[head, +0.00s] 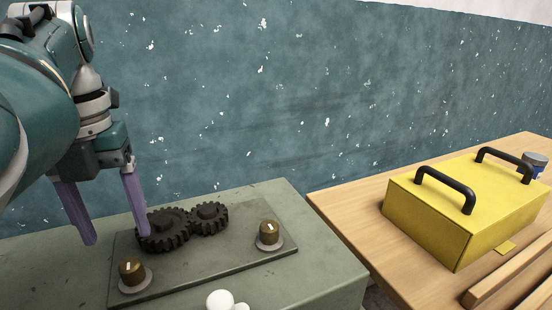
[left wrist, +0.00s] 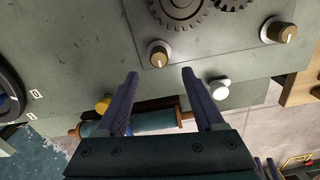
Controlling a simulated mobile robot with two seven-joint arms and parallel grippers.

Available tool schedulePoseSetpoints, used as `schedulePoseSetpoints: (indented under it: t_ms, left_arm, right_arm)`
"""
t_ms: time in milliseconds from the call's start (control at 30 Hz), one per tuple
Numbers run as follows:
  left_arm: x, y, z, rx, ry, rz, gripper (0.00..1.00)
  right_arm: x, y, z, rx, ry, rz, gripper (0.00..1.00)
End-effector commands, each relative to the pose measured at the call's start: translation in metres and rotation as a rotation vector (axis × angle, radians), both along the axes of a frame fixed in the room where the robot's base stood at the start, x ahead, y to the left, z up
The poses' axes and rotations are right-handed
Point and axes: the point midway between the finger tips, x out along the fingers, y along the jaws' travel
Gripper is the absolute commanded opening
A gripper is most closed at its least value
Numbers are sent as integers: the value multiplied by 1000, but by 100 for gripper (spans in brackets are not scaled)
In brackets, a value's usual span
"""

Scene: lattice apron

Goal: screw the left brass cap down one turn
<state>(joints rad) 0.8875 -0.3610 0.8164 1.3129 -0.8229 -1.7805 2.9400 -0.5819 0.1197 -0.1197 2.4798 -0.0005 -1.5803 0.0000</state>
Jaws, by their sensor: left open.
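The left brass cap (head: 131,272) sits on a pale round collar at the front left of the grey plate, with a white mark on its top. It also shows in the left wrist view (left wrist: 158,55), in line with the gap between the fingers. A second brass cap (head: 268,233) stands at the right end of the plate, also in the left wrist view (left wrist: 279,32). My left gripper (head: 118,240) is open and empty, its purple fingers pointing down, above and behind the left cap in the head view. The fingers appear apart from the cap.
Two dark meshed gears (head: 163,229) stand on the plate (head: 215,262) close behind the left cap. A white knob (head: 221,300) is at the front of the green bench. A yellow toolbox (head: 430,222) with black handles rests on the wooden table to the right.

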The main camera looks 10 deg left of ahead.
Motion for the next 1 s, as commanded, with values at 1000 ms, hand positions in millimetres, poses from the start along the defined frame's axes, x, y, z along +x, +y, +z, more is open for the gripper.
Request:
schedulePoseSetpoints:
  t_ms: [1000]
  left_arm:
    - [0,1,-65,2,-1,-1,37]
  right_arm:
    - [1,1,-8,3,-2,-1,50]
